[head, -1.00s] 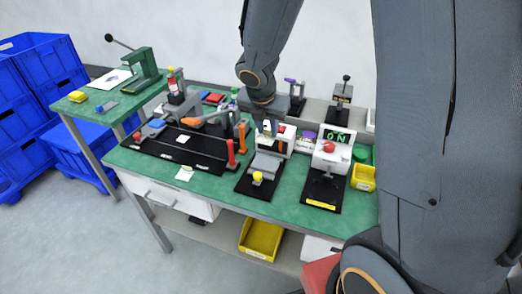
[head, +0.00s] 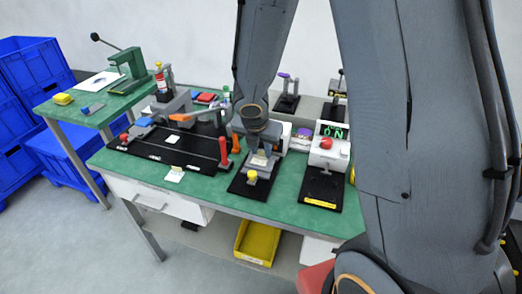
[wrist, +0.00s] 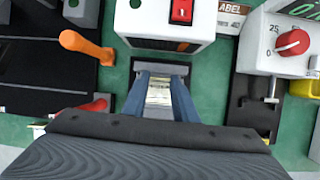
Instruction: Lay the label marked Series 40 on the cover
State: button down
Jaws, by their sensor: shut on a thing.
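My gripper (wrist: 161,97) is shut on a small pale piece (wrist: 159,92), which shows between its two blue-grey fingers in the wrist view. It looks like a label, but its marking is too small to read. In the head view my gripper (head: 261,155) is low over the black fixture (head: 240,187) with a yellow knob (head: 252,176). I cannot tell whether the piece touches the fixture. I cannot make out the cover for certain.
A white tester with a red knob (head: 326,143) stands on a black base to the right. A black board (head: 155,150) with an orange lever and a red handle (head: 224,153) lies to the left. A pale slip (head: 175,173) lies near the bench's front edge. A yellow bin (head: 257,242) is below.

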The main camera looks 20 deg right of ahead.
jog(key=shift+f, duration=0.15)
jog(key=c, duration=1.4)
grip_release()
jog(key=shift+c, duration=0.2)
jog(key=p+v, duration=0.4)
jog(key=v, duration=0.7)
jog(key=s+d+m+g+y, duration=0.1)
jog(key=s+m, duration=0.5)
jog(key=m, duration=0.8)
jog(key=s+d+r+m+g+y, duration=0.1)
jog(key=s+m, duration=0.6)
jog(key=m, duration=0.7)
jog(key=shift+s+r+g, duration=0.3)
jog(key=shift+r, duration=0.05)
